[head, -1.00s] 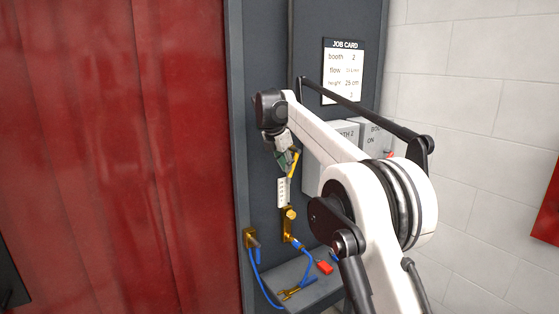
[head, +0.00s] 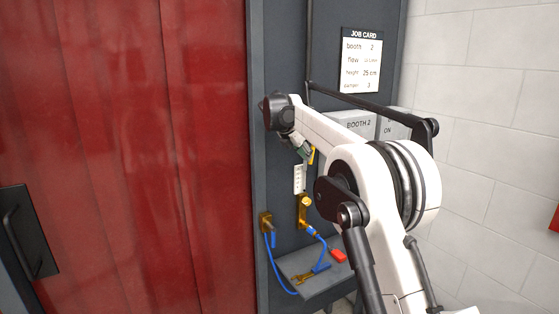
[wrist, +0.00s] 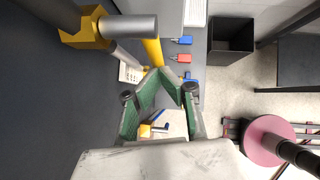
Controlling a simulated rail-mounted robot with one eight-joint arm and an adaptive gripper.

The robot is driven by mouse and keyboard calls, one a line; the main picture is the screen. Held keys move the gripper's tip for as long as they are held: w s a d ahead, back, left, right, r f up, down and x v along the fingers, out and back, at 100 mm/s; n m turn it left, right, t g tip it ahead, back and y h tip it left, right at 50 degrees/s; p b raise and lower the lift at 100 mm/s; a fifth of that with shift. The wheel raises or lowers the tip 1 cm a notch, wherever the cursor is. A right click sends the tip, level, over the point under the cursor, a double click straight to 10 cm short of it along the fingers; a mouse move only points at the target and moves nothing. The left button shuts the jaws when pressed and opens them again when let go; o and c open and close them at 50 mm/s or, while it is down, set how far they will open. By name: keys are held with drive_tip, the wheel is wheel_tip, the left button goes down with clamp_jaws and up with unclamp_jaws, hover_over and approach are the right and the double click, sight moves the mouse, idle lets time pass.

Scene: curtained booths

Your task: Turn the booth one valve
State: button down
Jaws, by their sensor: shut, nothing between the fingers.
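My gripper (head: 303,147) is in front of the dark booth panel, beside a yellow lever (head: 312,156). In the wrist view, the green-padded fingers of my gripper (wrist: 165,74) meet at their tips with nothing between them. The yellow lever shows just beyond the tips (wrist: 153,50); whether they touch it I cannot tell. A yellow block with grey rods (wrist: 88,30) is at upper left. A white strip with holes (head: 299,178) hangs below the gripper, above a brass fitting (head: 304,208) with a blue hose. No booth one label is readable.
A job card (head: 361,60) reads booth 2. A grey box (head: 352,123) is marked BOOTH 2. A grey shelf (head: 325,284) holds a red item (head: 338,255). A red curtain (head: 150,150) fills the left. The wrist view shows an open black bin (wrist: 230,40) and a pink disc (wrist: 270,138).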

drive_tip(key=shift+w+d+f, duration=0.2)
drive_tip(key=shift+d, duration=0.3)
